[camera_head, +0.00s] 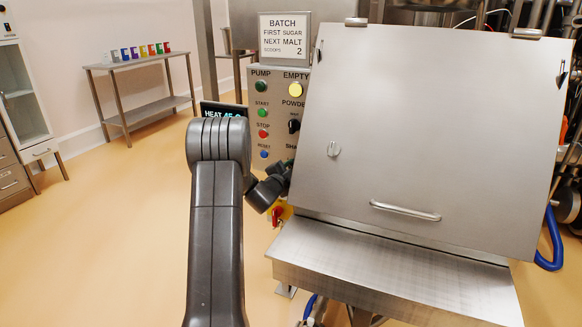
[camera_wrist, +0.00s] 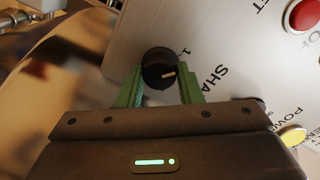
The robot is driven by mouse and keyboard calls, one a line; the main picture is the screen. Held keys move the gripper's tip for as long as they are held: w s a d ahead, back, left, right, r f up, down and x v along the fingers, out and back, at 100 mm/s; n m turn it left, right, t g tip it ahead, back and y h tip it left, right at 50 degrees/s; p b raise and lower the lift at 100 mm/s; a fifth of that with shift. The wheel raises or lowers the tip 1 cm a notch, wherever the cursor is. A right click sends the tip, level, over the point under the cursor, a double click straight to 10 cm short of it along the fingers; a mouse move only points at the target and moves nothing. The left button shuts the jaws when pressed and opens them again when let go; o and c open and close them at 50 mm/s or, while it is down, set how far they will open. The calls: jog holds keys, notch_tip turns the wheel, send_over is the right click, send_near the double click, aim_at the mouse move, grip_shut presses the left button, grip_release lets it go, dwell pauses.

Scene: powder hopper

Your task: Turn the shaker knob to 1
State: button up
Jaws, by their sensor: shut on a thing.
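The shaker knob (camera_wrist: 158,66) is round and black with a pale pointer mark, on the grey control panel (camera_wrist: 230,40). In the wrist view its pointer points to the right, and the printed "1" stands above and right of it, so the two look out of line. My gripper (camera_wrist: 162,80) has its green fingers on either side of the knob and is shut on it. In the head view my arm covers the knob, and only part of the "SHA" label shows. The fingers' far contact with the knob is partly hidden.
The panel in the head view has a black powder knob (camera_head: 294,127), a lit yellow lamp (camera_head: 296,90) and a red stop button (camera_head: 263,134). A large steel hopper lid (camera_head: 420,120) stands close right. A sign (camera_head: 285,39) is above. Open floor (camera_head: 110,220) lies left.

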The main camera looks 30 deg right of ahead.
jog(key=shift+f+n+p, duration=0.1)
jog(key=shift+n+p, duration=0.3)
jog(key=shift+n, duration=0.6)
jog(key=o, duration=1)
jog(key=shift+c, duration=0.2)
jog(key=shift+a, duration=0.15)
jog(key=v, duration=1.3)
jog(key=shift+a, duration=0.3)
jog(key=shift+s, duration=0.1)
